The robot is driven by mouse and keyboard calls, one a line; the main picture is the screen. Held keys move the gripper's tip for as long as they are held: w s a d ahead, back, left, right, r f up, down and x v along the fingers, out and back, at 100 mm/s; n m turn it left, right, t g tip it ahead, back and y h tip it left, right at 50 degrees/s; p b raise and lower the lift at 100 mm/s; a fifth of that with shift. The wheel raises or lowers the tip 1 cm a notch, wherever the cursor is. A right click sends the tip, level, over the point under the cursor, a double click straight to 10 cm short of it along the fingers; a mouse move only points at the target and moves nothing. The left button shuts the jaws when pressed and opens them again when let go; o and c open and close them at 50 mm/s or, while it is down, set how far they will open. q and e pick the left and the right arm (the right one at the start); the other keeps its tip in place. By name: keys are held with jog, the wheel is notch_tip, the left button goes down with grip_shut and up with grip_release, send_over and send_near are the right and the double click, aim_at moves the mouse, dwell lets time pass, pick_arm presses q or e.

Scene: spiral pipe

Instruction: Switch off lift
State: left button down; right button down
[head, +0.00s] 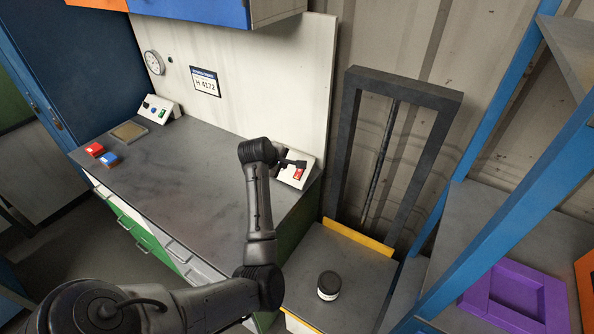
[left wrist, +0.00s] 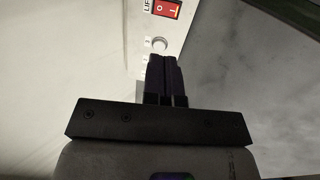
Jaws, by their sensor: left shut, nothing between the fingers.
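The lift switch (head: 299,174) is a red rocker on a small white control box (head: 289,180) at the right end of the workbench. In the left wrist view the red rocker (left wrist: 167,9) shows O and I marks beside a partly cut-off "LIF" label. My left gripper (head: 303,163) is at the box, close by the switch; contact cannot be told. In the left wrist view its fingers (left wrist: 165,62) are shut and empty, just below a round button (left wrist: 159,43). The lift has a dark upright frame (head: 348,130) and a grey platform (head: 358,275). My right gripper is not in view.
A dark jar (head: 329,285) stands on the lift platform, in front of a yellow strip (head: 357,238). A blue shelf frame (head: 500,200) stands right.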

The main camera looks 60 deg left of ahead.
pick_arm(q)
jog(key=b, duration=0.3)
send_near(300, 171)
jog(key=x, duration=0.7)
jog(key=shift+w+a+f, duration=0.15)
